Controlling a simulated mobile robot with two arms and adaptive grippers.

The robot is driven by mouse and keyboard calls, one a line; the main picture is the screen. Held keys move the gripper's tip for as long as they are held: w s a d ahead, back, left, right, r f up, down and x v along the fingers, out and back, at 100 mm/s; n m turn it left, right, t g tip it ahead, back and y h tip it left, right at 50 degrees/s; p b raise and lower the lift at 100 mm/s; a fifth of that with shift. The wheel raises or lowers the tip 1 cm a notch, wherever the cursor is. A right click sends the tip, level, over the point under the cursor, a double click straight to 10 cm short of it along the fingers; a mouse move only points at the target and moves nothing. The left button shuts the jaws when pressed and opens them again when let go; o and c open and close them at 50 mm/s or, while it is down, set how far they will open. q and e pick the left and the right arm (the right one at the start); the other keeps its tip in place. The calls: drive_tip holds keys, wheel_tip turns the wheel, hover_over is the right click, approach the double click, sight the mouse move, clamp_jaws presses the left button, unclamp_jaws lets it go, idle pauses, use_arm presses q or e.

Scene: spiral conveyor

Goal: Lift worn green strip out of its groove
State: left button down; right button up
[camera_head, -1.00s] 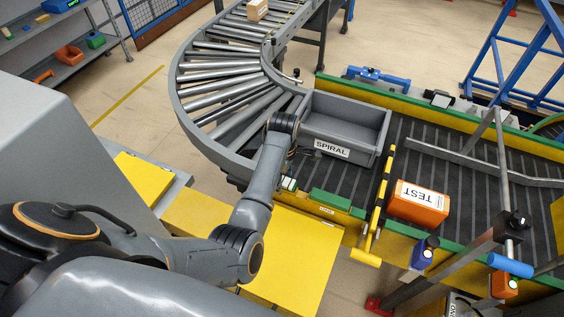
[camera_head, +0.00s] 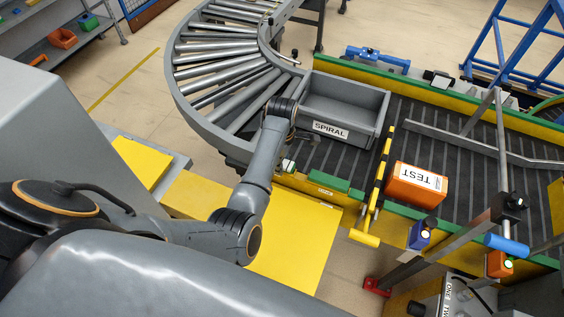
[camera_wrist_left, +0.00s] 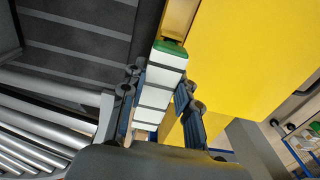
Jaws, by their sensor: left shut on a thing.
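The green strip (camera_head: 323,182) shows in the head view as a length of green along the near yellow rail of the belt. My left gripper (camera_wrist_left: 160,108) is at the left end of this rail, beside the grey bin. In the wrist view its two dark fingers are shut on a white piece with dark bands (camera_wrist_left: 158,90), whose far end is green (camera_wrist_left: 170,47). I cannot tell whether this piece is joined to the strip. In the head view the fingertips are mostly hidden by my wrist. My right gripper is not in view.
A grey bin marked SPIRAL (camera_head: 340,108) stands close to my left wrist. The curved roller conveyor (camera_head: 190,108) lies left of it. A yellow bar (camera_head: 376,190) crosses the rail, with an orange TEST box (camera_head: 415,186) on the belt beyond. Yellow plates (camera_head: 295,245) lie on the near side.

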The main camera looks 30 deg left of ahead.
use_arm(q)
drive_tip(key=shift+r, duration=0.15)
drive_tip(key=shift+w+r, duration=0.1)
drive_tip(key=shift+r, duration=1.2)
drive_tip(key=shift+r, duration=2)
